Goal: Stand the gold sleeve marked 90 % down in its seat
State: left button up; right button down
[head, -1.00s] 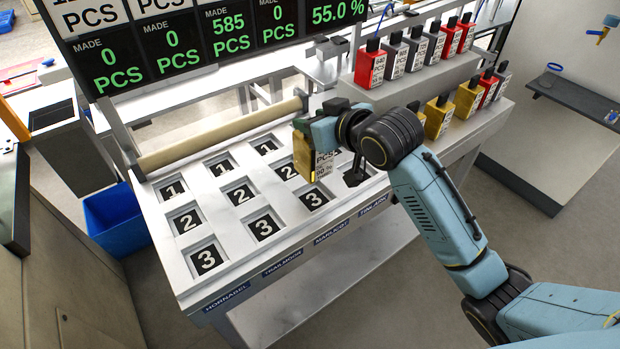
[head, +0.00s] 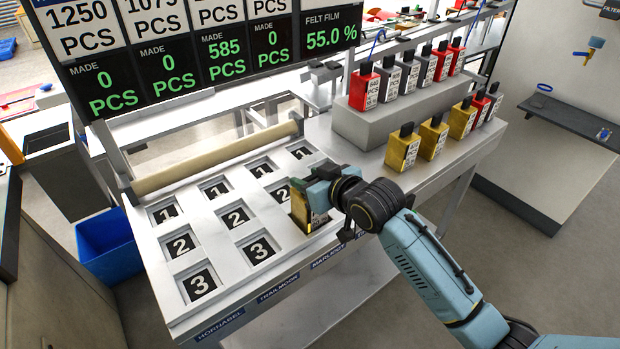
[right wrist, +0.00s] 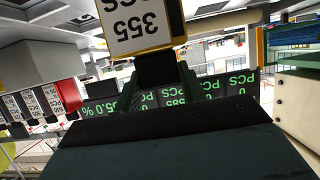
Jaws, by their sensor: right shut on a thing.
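My right gripper (head: 318,180) is shut on the dark top of a gold sleeve (head: 300,208). The sleeve hangs almost upright over the third-column, bottom-row seat of the white seat board (head: 222,281). Its lower end covers that seat's number and is at or in the recess; I cannot tell whether it touches the floor. In the right wrist view the sleeve (right wrist: 140,28) shows a white label reading 355 PCS upside down. The 90 % mark is not readable now. My left gripper is not in view.
Other gold sleeves (head: 402,150) stand at the right, before a grey step (head: 372,128) with red and grey sleeves. A beige roller (head: 215,158) runs behind the seats. A display board (head: 205,65) stands behind. Several numbered seats to the left are empty.

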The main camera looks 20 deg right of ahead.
jog(key=shift+r, duration=0.1)
jog(key=c, duration=1.3)
grip_release()
jog(key=shift+f, duration=0.25)
jog(key=o, duration=0.5)
jog(key=shift+c, duration=0.2)
jog(key=shift+r, duration=0.2)
jog(key=p+v, duration=0.1)
jog(key=v, duration=1.1)
